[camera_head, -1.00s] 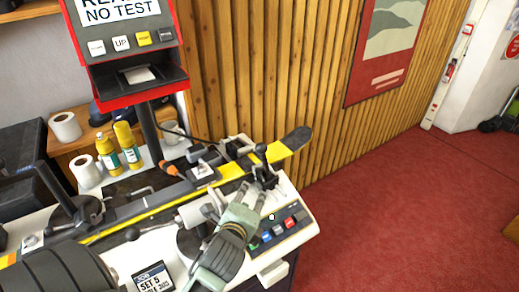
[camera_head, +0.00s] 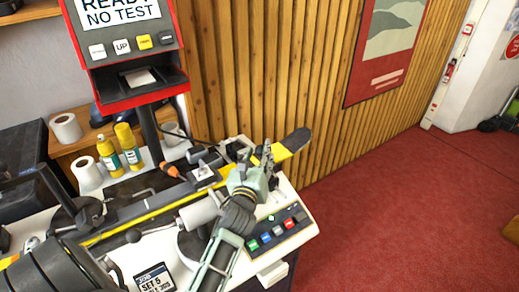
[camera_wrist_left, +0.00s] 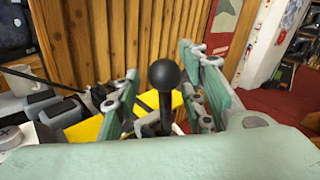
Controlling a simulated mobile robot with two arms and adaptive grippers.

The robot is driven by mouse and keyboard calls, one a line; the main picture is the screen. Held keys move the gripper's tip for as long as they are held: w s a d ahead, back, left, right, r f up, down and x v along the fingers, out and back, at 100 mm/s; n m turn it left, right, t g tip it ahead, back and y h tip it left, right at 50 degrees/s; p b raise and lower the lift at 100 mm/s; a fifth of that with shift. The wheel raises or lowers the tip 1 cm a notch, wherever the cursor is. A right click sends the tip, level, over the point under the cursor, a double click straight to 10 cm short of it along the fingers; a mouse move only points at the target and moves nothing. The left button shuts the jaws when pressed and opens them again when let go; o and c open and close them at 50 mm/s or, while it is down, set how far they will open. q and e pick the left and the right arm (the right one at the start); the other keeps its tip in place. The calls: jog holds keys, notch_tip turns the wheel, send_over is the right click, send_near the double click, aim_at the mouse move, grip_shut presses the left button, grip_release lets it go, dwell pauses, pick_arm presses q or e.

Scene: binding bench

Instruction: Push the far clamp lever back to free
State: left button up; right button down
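The far clamp lever shows in the left wrist view as a black ball knob (camera_wrist_left: 165,75) on a thin dark stem, standing roughly upright. My left gripper (camera_wrist_left: 163,100) is open, with one green finger on each side of the lever and gaps to the knob. In the head view my left gripper (camera_head: 267,160) is over the right end of the bench and hides most of the lever. A ski with a black tip (camera_head: 297,140) and yellow stripes lies along the bench. My right gripper is not in view.
A control panel with coloured buttons (camera_head: 279,231) is right of my arm. Yellow bottles (camera_head: 127,142) and white rolls stand behind. A ribbed wooden wall (camera_head: 270,70) is beyond the bench.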

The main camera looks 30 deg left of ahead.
pick_arm(q)
jog(key=shift+x, duration=0.85)
jog(key=shift+c, duration=0.5)
grip_shut()
